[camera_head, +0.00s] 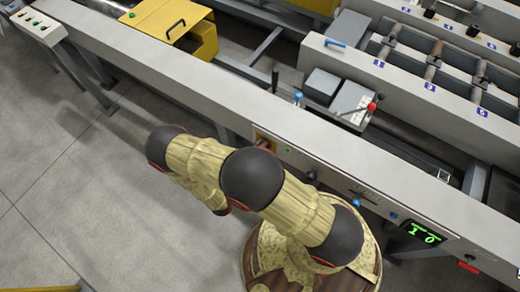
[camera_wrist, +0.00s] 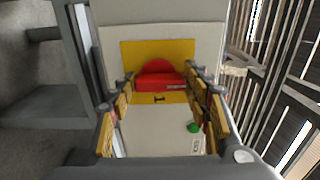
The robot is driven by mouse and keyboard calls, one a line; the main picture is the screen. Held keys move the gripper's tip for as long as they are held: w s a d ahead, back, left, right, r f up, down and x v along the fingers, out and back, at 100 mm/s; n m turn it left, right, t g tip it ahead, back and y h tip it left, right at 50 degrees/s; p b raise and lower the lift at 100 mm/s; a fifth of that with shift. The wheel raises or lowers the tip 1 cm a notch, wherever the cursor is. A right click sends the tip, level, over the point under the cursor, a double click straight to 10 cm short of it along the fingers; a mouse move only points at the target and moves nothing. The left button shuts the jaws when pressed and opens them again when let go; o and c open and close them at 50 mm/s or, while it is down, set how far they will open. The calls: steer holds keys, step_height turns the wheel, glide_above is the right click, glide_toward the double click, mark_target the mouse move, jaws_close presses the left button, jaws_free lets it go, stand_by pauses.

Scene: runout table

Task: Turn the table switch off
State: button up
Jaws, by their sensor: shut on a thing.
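The table switch is a red knob (camera_wrist: 155,76) on a yellow plate (camera_wrist: 178,49) in the wrist view, with a "1" mark below the knob. My gripper (camera_wrist: 160,88) is shut on the knob, with one finger at each side of it. In the head view the yellow plate (camera_head: 263,136) shows on the front rail of the table, just above my arm's elbow. There my arm covers most of the gripper and part of the switch.
A green lamp (camera_wrist: 193,127) sits beside the switch. The grey rail (camera_head: 325,153) runs across the head view, with a lit green display (camera_head: 422,232) at lower right. A box with a red-knobbed lever (camera_head: 371,107) stands behind.

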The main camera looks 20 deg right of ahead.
stand_by(0.4)
steer(key=o, duration=1)
steer(key=shift+o, duration=0.8)
steer(key=shift+a, duration=0.1)
steer(key=v, duration=1.2)
steer(key=shift+w, duration=0.1)
